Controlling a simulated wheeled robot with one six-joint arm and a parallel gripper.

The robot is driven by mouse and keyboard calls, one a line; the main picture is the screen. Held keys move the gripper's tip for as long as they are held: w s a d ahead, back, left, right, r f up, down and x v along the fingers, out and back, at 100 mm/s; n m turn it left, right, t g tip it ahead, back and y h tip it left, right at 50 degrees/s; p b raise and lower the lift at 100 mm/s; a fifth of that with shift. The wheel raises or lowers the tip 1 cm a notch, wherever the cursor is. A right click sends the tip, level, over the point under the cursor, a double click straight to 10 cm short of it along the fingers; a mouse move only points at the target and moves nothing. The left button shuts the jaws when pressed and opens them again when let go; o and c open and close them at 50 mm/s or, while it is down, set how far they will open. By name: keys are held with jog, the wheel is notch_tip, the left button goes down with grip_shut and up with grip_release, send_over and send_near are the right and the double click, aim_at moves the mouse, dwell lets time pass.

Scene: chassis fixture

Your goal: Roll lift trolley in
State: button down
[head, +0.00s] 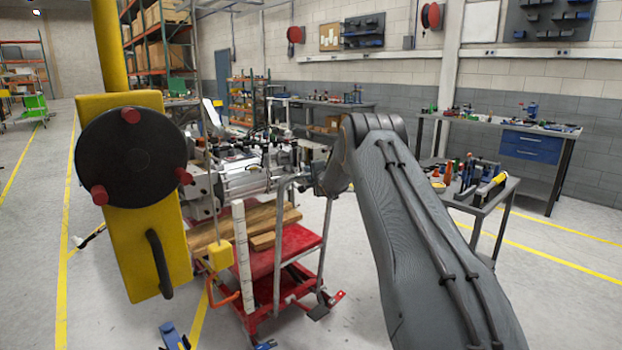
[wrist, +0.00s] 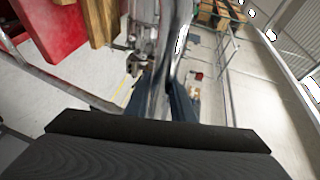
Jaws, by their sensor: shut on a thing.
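The red lift trolley (head: 298,238) stands on the floor left of centre in the head view. Its red top carries wooden blocks (head: 262,240), and a bent grey tube handle (head: 279,240) rises at its near side. A silver and black machine assembly (head: 245,178) sits above the blocks; whether it rests on them I cannot tell. My gripper (head: 316,186) is at the top of the handle, partly hidden by my arm. In the wrist view my gripper (wrist: 160,105) is shut around a shiny grey bar of the handle (wrist: 162,75). The trolley's red edge (wrist: 50,30) shows at upper left.
A yellow hanging post with a black disc (head: 131,157) blocks the left foreground. A small bench with tools (head: 490,195) stands right of my arm, and a workbench with blue drawers (head: 530,147) behind it. Yellow floor lines (head: 68,200) cross the floor. Open floor lies at far left.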

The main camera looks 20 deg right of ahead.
jog(key=shift+w+a, duration=0.2)
jog(key=shift+w, duration=0.45)
jog(key=shift+s, duration=0.1)
jog(key=c, duration=1.5)
grip_release()
jog(key=shift+c, duration=0.2)
jog(key=shift+s, duration=0.15)
jog(key=shift+s+a+r+b, duration=0.15)
jog(key=shift+s+r, duration=0.1)
jog(key=shift+s, duration=1)
jog(key=shift+s+r+b, duration=0.15)
jog(key=shift+s+r, duration=0.1)
jog(key=shift+s, duration=1)
jog(key=shift+s+a+r+b, duration=0.15)
jog(key=shift+s+r, duration=0.1)
jog(key=shift+s, duration=1)
